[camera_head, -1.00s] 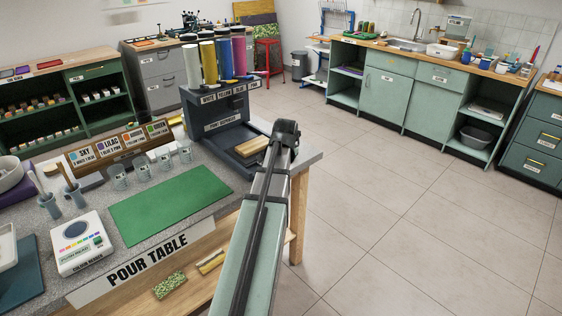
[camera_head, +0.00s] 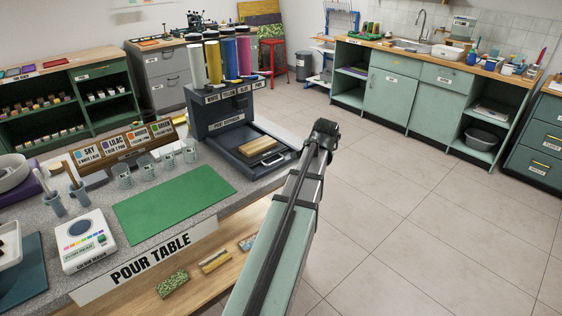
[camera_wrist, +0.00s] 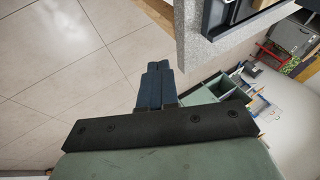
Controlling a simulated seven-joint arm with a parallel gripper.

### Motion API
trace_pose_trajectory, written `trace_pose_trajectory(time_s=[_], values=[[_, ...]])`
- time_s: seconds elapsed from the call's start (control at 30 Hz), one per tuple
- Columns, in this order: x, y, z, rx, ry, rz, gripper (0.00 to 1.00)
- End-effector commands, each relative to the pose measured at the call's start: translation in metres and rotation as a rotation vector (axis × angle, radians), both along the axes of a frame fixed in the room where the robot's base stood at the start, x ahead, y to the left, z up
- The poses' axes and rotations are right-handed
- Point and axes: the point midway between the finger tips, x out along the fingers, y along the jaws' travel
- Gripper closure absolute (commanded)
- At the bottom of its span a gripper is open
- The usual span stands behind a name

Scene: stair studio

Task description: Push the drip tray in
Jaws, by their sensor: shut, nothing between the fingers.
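The drip tray (camera_head: 228,148) is a dark, shallow tray at the foot of the dark blue colour dispenser (camera_head: 213,122) on the pour table. It juts out toward the front right, with a wooden block (camera_head: 254,147) and a small pale item lying on it. In the wrist view a dark edge (camera_wrist: 212,20) shows above the grey table corner, probably the tray or the dispenser base. My gripper (camera_wrist: 157,72) is shut and empty, beyond the table edge and apart from it. In the head view my arm hides the fingers, right of the tray.
Several coloured bottles stand on the dispenser. Clear cups (camera_head: 146,165) and a green mat (camera_head: 172,203) lie left of the tray. The pour table's grey top (camera_head: 222,172) ends near my arm. Open tiled floor (camera_head: 420,210) lies to the right.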

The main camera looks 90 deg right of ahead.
Motion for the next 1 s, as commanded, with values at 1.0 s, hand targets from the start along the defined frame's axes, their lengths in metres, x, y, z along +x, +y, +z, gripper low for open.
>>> trace_pose_trajectory(time_s=[1.0], values=[[0.075,-0.038,-0.03,0.037,-0.385,0.187,1.0]])
